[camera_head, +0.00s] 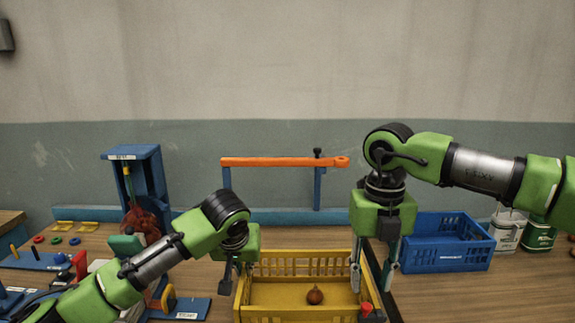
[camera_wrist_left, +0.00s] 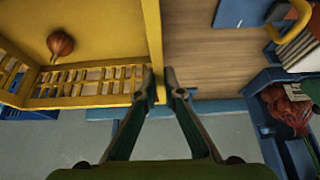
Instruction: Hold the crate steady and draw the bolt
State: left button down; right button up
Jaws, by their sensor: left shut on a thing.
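The yellow crate (camera_head: 275,312) stands at the front middle of the table, with one onion (camera_head: 314,295) inside. My left gripper (camera_head: 236,284) is shut on the crate's left wall. In the left wrist view, its fingertips (camera_wrist_left: 160,84) sit on both sides of that wall (camera_wrist_left: 152,35). My right gripper (camera_head: 372,277) is open, pointing down over the crate's right side. A red knob (camera_head: 366,308) with a dark part below shows near the crate's right wall; I cannot tell whether it is the bolt.
A blue crate (camera_head: 450,260) and tins (camera_head: 508,231) stand to the right. An orange bar (camera_head: 270,161) on blue posts spans behind the crate. A blue stand (camera_head: 150,170) with a red net sack (camera_head: 142,222) is at the left, with blue boards and small coloured parts around.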

aim_at(364, 305)
jog(key=shift+f, duration=2.9)
grip_shut()
jog(key=shift+a, duration=1.65)
